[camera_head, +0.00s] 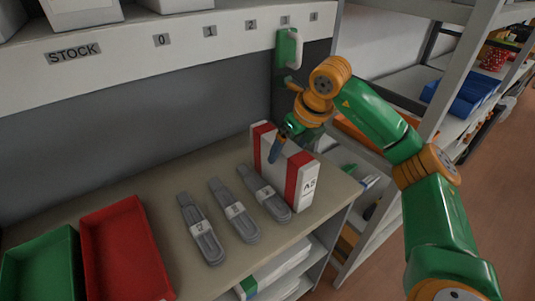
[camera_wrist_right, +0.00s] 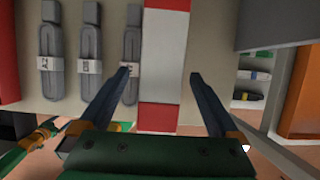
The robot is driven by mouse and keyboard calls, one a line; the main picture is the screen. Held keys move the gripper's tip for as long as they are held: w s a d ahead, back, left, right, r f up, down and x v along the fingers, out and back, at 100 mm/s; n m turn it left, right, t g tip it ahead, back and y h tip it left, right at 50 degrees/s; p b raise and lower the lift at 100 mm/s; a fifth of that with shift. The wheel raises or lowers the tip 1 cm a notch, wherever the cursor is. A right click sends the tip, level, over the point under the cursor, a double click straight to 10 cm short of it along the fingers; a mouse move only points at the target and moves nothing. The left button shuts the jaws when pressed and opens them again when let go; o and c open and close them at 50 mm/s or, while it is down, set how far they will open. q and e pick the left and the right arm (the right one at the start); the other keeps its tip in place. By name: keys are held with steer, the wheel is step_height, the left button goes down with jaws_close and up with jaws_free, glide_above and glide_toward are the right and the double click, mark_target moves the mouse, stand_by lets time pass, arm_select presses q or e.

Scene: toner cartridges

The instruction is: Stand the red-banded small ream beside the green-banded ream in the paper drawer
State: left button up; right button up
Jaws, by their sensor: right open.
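The red-banded small ream (camera_head: 299,183) is white with red bands and marked A5. It stands on edge on the bench top, near the right end. My right gripper (camera_head: 279,147) is over it, and one finger shows in front of its upper part. In the right wrist view the open fingers (camera_wrist_right: 161,76) are on either side of the ream (camera_wrist_right: 165,60), with gaps to both sides. A white stack with a green patch (camera_head: 249,285) lies on the shelf below the bench top; whether this is the green-banded ream I cannot tell.
Several grey strapped bundles (camera_head: 233,208) lie left of the ream, the nearest close beside it. A red bin (camera_head: 125,250) and a green bin (camera_head: 42,270) sit farther left. A wall panel marked STOCK (camera_head: 120,50) is behind. A shelf rack (camera_head: 440,100) stands right.

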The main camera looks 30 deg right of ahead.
steer(key=shift+w+f, duration=0.3)
steer(key=shift+w, duration=0.05)
steer(key=shift+a+f+p, duration=0.1)
steer(key=shift+f+p, duration=0.3)
steer(key=shift+p+x, duration=1)
steer(key=x, duration=0.2)
steer(key=shift+w+f, duration=0.25)
steer(key=shift+f, duration=0.05)
steer(key=shift+w+f, duration=0.15)
steer(key=shift+w, duration=0.05)
steer(key=shift+s, duration=0.15)
steer(key=c, duration=1)
jaws_close()
steer(key=shift+r, duration=0.2)
